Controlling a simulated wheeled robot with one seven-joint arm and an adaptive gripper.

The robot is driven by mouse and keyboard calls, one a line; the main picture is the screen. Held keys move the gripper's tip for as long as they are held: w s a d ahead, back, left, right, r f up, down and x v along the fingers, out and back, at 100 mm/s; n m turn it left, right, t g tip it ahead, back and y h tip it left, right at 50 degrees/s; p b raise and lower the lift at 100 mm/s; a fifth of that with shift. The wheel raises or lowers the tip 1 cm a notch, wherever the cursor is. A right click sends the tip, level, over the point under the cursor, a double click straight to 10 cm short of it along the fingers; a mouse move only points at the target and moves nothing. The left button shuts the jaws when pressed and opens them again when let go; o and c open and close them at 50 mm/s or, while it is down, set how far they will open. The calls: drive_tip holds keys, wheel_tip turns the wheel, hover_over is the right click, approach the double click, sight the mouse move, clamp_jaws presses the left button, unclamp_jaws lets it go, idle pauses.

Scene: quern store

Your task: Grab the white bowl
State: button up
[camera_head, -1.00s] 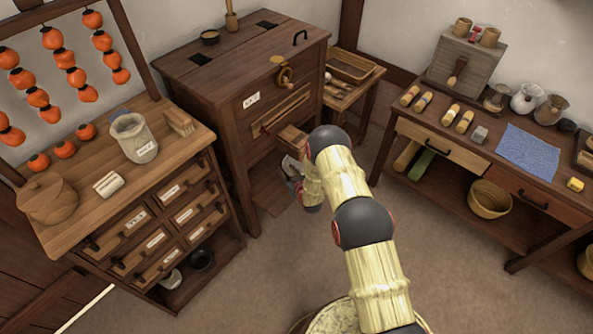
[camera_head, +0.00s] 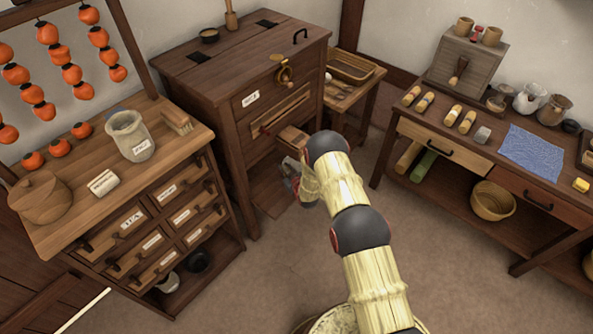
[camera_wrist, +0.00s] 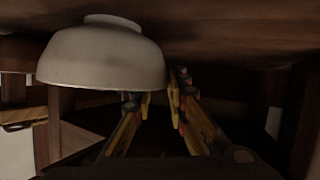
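The white bowl (camera_wrist: 102,58) fills the upper left of the wrist view. There it shows with its foot up against a dark wooden surface and its rim downward. My gripper (camera_wrist: 159,99) has its two fingers apart. The left finger reaches under the bowl's rim in the picture, and the right finger is just outside the rim on the right. I cannot tell whether either touches it. In the head view my wrist is low at the front of the tall dark cabinet (camera_head: 225,130), and the fingertips are hidden.
A whitish bowl (camera_head: 168,282) and a dark bowl (camera_head: 198,261) sit on the low shelf of the left drawer chest (camera_head: 215,232); I cannot tell whether that whitish bowl is the one at my gripper. Wood closes in around the fingers. A workbench (camera_head: 455,165) stands right; floor between is clear.

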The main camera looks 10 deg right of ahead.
clamp_jaws()
drive_tip(key=shift+r, duration=0.15)
idle(0.4)
